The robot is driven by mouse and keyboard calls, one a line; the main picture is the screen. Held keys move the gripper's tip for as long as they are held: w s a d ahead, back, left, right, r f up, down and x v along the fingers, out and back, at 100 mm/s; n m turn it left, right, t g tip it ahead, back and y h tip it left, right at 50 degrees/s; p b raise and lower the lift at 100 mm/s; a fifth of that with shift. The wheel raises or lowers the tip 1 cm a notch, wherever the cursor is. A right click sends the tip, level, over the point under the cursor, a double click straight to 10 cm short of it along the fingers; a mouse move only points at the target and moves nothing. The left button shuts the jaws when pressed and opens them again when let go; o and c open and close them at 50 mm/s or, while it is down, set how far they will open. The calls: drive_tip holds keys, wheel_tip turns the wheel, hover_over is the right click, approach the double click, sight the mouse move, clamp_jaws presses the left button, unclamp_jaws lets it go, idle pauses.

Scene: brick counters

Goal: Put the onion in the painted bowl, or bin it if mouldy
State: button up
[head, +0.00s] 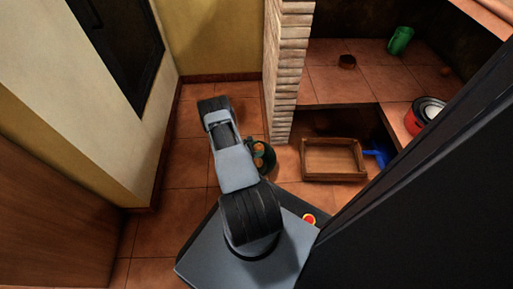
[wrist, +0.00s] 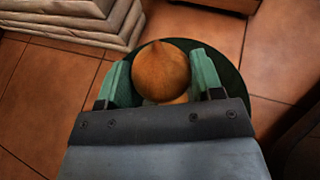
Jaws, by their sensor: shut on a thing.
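The onion (wrist: 162,72) is round and orange-brown with a pointed tip. It sits between the green fingers of my gripper (wrist: 163,82), which is shut on it. No mould shows on the side facing the wrist camera; its underside is hidden. A dark green round bin (wrist: 232,72) lies behind and below the onion in the wrist view. In the head view the bin (head: 270,168) stands on the floor beside my arm, with orange-brown shapes at it, and my fingers are not clear. I cannot tell for sure which vessel is the painted bowl; a red round vessel (head: 412,122) with a pale inside stands on the right.
A wooden crate (head: 335,142) and a blue object (head: 376,154) are under the tiled counter (head: 375,85). A brick pillar (head: 287,75) stands near the bin. Floor to the left is clear.

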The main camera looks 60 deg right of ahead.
drive_tip(key=shift+f, duration=0.55)
drive_tip(key=o, duration=1)
drive_tip(key=p+v, duration=0.4)
drive_tip(key=v, duration=1)
drive_tip(key=shift+f, duration=0.1)
